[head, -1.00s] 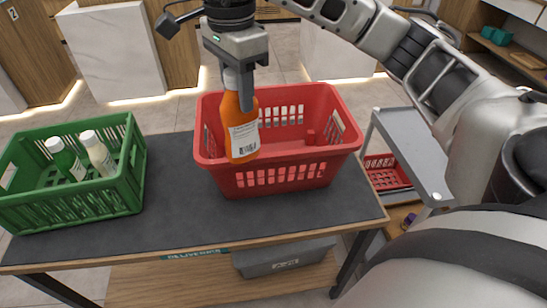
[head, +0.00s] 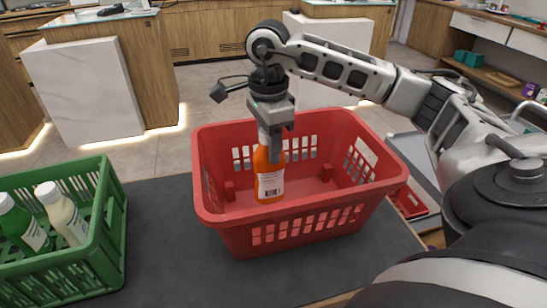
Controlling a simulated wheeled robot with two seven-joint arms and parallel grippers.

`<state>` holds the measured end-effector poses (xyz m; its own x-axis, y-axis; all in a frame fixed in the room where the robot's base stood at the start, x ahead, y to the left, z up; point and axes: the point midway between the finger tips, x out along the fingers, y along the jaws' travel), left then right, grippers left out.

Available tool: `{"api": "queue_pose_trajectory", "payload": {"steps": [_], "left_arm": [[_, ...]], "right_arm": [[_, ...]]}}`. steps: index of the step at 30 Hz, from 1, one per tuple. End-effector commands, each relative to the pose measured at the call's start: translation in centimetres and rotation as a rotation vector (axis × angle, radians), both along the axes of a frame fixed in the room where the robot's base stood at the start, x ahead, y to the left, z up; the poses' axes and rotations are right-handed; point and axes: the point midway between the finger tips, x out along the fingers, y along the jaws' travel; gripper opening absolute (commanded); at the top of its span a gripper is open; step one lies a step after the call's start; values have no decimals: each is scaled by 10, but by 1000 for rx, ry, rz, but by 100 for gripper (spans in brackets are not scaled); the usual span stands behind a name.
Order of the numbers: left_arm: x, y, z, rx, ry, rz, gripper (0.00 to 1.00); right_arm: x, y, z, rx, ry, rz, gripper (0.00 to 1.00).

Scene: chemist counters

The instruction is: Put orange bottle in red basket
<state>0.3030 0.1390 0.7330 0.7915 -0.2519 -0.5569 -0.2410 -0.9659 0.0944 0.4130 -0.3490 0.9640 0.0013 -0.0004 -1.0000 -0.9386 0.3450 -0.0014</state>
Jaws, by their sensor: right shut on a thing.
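The orange bottle (head: 268,178) has a white label and hangs upright in my right gripper (head: 271,140), which is shut on its upper part. The bottle is within the opening of the red basket (head: 300,222), with its lower end below the rim line in the picture. I cannot tell whether its base touches the basket floor. The red basket stands on the dark counter top and holds no other bottle that I can see. My left gripper is not in view.
A green crate (head: 112,232) with a green bottle (head: 22,222) and a white-capped pale bottle (head: 62,214) stands at the left on the dark counter (head: 185,250). The counter between crate and basket is clear. A grey cart (head: 410,148) is at the right.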

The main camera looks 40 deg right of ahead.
Motion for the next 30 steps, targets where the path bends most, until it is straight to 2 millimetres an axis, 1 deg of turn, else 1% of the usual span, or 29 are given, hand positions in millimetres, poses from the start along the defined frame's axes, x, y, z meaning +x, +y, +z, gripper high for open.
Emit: {"api": "queue_pose_trajectory", "payload": {"steps": [1,3,8,12,14,16,23,26,27,29,30], "left_arm": [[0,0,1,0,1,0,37],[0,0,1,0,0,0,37],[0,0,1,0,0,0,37],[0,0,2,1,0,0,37],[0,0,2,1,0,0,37],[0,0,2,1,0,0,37],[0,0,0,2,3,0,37],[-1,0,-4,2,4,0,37],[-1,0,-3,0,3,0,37],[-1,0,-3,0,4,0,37],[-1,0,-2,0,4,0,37]], "right_arm": [[-1,0,-9,-1,3,0,0],[0,0,-18,0,0,1,0],[0,0,-33,-1,1,1,0],[0,0,-54,1,2,1,0],[0,0,-60,-1,0,1,0],[0,0,-63,1,-1,1,0],[0,0,-64,0,-2,1,0],[0,0,-67,0,-2,1,0],[0,0,-67,0,-1,1,43],[0,0,-67,0,-1,1,59],[0,0,-67,0,0,1,60]]}}
